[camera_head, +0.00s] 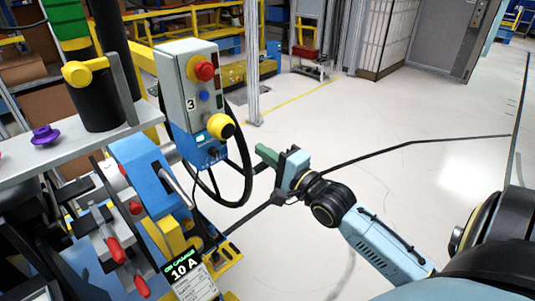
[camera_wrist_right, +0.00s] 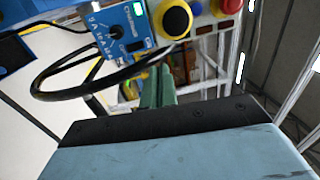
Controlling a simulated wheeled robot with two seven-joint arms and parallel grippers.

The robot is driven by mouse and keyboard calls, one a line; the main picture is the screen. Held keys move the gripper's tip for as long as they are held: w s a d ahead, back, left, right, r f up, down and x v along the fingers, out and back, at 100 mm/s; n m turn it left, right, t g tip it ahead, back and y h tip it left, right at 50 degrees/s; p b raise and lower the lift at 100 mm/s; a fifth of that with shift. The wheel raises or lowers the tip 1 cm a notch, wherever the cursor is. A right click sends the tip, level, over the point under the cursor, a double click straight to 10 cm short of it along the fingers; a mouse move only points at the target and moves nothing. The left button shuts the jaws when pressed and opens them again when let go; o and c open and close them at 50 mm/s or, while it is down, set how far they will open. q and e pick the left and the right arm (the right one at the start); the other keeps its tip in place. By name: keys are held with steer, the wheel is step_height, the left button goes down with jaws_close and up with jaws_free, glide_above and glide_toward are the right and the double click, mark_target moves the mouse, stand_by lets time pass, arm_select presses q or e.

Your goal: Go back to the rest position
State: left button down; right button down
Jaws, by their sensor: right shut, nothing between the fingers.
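My right gripper (camera_head: 266,154) shows in the middle of the head view, at the end of my light blue and black right arm. Its green fingers are shut and empty, beside the black steering wheel (camera_head: 246,170) and to the right of the control box (camera_head: 178,90). In the right wrist view the shut green fingers (camera_wrist_right: 158,86) point toward the box, with the wheel's rim to their left. A gap to the box cannot be judged exactly. My left gripper is in neither view.
The grey control box carries a red button (camera_head: 204,71) and a yellow-ringed black knob (camera_head: 221,126). A blue unit (camera_head: 205,151) sits under it. At left, a shelf (camera_head: 70,148) holds a black cylinder with a yellow handle (camera_head: 86,72). Open pale floor (camera_head: 400,165) lies to the right.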

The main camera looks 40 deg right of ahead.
steer(key=shift+s, duration=0.2)
steer(key=shift+r, duration=0.1)
stand_by(0.4)
step_height(320, 180, down, 20)
steer(key=d+n+g+h+b, duration=0.2)
steer(key=g, duration=0.2)
steer(key=s+a+f+n+g+b, duration=0.1)
steer(key=s+f+n+g, duration=0.3)
steer(key=f, duration=0.8)
steer(key=s+a+f+n+g+b, duration=0.1)
steer(key=s+f+n, duration=0.1)
steer(key=s+f, duration=0.65)
steer(key=s+a+f+n+g+b, duration=0.1)
steer(key=s+a+f+n+g, duration=0.2)
steer(key=s+f, duration=0.5)
steer(key=s+a+f+n+g+b, duration=0.1)
steer(key=s+a+f+n+g, duration=0.2)
steer(key=s+f, duration=0.6)
steer(key=s+a+f+n+g+b, duration=0.1)
steer(key=s+a+f+n+g, duration=0.2)
steer(key=s+f, duration=0.6)
steer(key=shift+s+a+n, duration=0.3)
steer(key=shift+s+n, duration=0.8)
steer(key=shift+s, duration=0.15)
